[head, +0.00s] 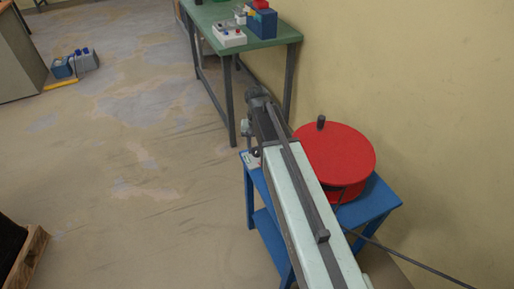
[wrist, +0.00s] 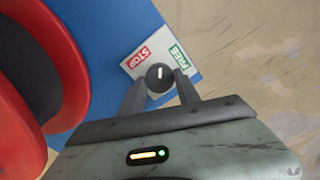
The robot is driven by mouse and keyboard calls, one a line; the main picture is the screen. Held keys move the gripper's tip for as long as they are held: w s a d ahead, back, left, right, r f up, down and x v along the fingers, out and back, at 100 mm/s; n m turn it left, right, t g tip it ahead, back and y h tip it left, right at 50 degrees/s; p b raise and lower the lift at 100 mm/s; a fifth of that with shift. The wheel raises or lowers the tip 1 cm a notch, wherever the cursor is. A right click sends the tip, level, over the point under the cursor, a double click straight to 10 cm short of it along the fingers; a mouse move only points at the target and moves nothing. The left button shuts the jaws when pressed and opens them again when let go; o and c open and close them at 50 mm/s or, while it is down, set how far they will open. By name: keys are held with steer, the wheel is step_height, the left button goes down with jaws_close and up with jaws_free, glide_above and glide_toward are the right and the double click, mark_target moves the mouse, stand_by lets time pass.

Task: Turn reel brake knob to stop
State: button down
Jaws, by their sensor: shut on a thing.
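The brake knob (wrist: 159,77) is a dark round knob with a short white mark, on a white label plate (wrist: 133,68). A red STOP label (wrist: 141,55) lies up and left of it, and a green FREE label (wrist: 179,56) up and right. The white mark points roughly up the picture, between the two labels. My gripper (wrist: 160,82) has one finger on each side of the knob and is shut on it. The red reel (head: 338,160) lies on a blue stand (head: 376,203); its rims (wrist: 68,65) fill the left of the wrist view. In the head view my arm partly covers the stand.
A green table (head: 270,38) with a white switch box (head: 228,35) and a blue box (head: 262,24) stands behind. A dark cable (head: 410,258) runs from the reel to the lower right. A wall is close on the right. The floor at left is mostly clear.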

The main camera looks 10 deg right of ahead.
mark_target(257, 150)
steer(key=n, duration=0.4)
steer(key=shift+n, duration=1.9)
steer(key=c, duration=0.9)
jaws_free()
step_height(257, 150, up, 8)
steer(key=p, duration=0.8)
steer(key=shift+f, duration=0.1)
